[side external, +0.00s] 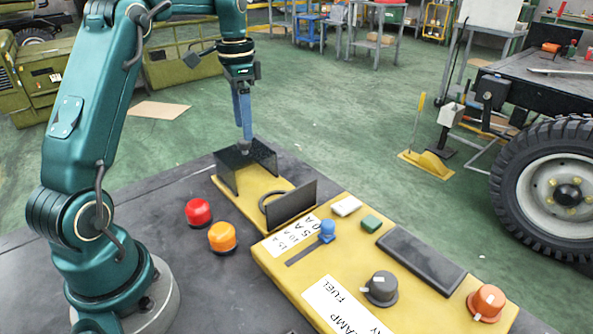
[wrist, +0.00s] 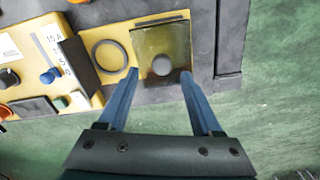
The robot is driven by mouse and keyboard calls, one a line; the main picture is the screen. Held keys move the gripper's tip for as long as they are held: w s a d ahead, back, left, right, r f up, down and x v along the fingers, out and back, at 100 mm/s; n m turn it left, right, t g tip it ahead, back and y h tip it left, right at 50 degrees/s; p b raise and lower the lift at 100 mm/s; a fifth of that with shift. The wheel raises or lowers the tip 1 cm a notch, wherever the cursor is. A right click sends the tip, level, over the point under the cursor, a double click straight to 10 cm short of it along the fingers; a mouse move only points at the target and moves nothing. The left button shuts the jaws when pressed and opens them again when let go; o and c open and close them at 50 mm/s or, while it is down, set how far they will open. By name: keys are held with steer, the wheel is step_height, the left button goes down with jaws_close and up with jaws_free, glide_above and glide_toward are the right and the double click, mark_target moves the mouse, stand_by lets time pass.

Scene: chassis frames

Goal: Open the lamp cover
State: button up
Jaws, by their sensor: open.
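A dark, see-through cover (side external: 262,156) stands at the far end of the yellow panel; I take it for the lamp cover. In the wrist view its top (wrist: 160,42) shows with a round grey knob (wrist: 161,66) near its near edge. My gripper (side external: 244,138) points down over the cover. In the wrist view its two blue fingers (wrist: 159,74) are apart, one on each side of the knob, with visible gaps. The gripper is open and holds nothing. The fingertips' exact height against the knob is hard to tell.
An upright black plate (side external: 291,205) and a ring (wrist: 109,56) are beside the cover. The panel also carries a blue slider knob (side external: 327,230), black dial (side external: 381,288), orange dial (side external: 487,302) and flat black plate (side external: 420,261). Red (side external: 198,211) and orange (side external: 222,236) buttons sit left.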

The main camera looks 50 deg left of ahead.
steer(key=shift+r, duration=0.95)
steer(key=shift+d, duration=0.1)
steer(key=s+d+r+m+t, duration=0.1)
steer(key=s+d+r+t, duration=0.1)
steer(key=s+d+r, duration=0.3)
steer(key=s+d+r+m+t, duration=0.1)
steer(key=d+r, duration=0.2)
steer(key=d, duration=0.4)
steer(key=s+d+f+n+t, duration=0.2)
steer(key=s+d+f+n, duration=0.3)
steer(key=s, duration=0.4)
step_height(320, 180, down, 3)
steer(key=shift+s+d+r+t, duration=0.15)
steer(key=shift+d+t, duration=0.15)
steer(key=shift+d, duration=0.45)
